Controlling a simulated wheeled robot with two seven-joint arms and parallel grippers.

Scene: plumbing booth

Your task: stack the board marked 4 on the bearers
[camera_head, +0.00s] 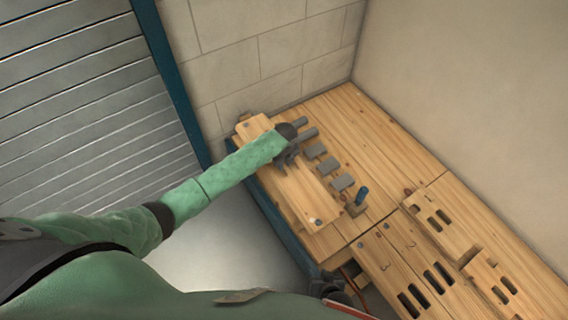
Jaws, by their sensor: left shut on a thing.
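My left gripper (284,164) is shut on a long pale wooden board (308,197), gripping it near its middle from above. The board lies along the left side of the wooden bench, and its far end shows beyond my gripper. No number is readable on it, so I cannot tell whether it is the board marked 4. I cannot make out bearers under it or tell whether it touches anything below. My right gripper (336,291) seems to be the dark shape at the bottom edge, mostly hidden; its jaws cannot be read.
Several grey blocks (328,166) lie in a row right of the board, with grey cylinders (306,134) beyond. A blue-topped piece (361,194) stands near the board's near end. Slotted wooden boards (440,222) lie at right. The bench's back middle (375,135) is clear.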

